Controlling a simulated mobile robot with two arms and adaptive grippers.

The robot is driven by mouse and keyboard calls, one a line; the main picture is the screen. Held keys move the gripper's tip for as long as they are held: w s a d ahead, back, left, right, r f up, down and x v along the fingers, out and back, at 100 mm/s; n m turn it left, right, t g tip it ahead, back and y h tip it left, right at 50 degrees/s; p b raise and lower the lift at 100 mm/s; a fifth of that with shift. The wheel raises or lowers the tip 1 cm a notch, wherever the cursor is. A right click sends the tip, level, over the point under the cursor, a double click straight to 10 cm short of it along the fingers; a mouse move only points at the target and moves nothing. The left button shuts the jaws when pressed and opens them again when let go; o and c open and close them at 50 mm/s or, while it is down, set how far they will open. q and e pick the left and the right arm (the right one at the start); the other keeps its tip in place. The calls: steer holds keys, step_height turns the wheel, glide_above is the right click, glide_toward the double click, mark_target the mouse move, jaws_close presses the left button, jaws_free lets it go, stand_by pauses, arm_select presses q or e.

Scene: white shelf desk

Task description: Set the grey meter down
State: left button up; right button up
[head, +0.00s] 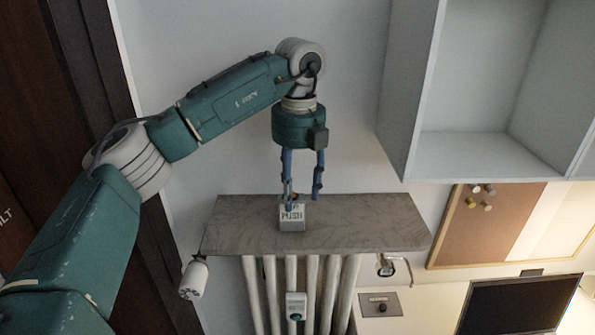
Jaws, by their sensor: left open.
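A small grey box with a light face lettered "PUSH", which I take to be the grey meter (292,219), stands on the grey shelf top (365,222) above a radiator. My left gripper (303,199) points down over the shelf with its fingers apart. Its left finger overlaps the upper part of the box in the picture; I cannot tell if they touch. My right gripper is not in view.
The radiator (328,285) below carries a small white device (296,305). A white valve knob (193,279) is at its left. White open shelving (470,155) hangs at the upper right, above a cork board (480,222) and a dark screen (520,305). The shelf top is bare either side of the box.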

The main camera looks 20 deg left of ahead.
arm_select(q)
step_height(320, 180, up, 9)
steer(key=shift+f+b, duration=0.15)
steer(key=shift+b, duration=0.2)
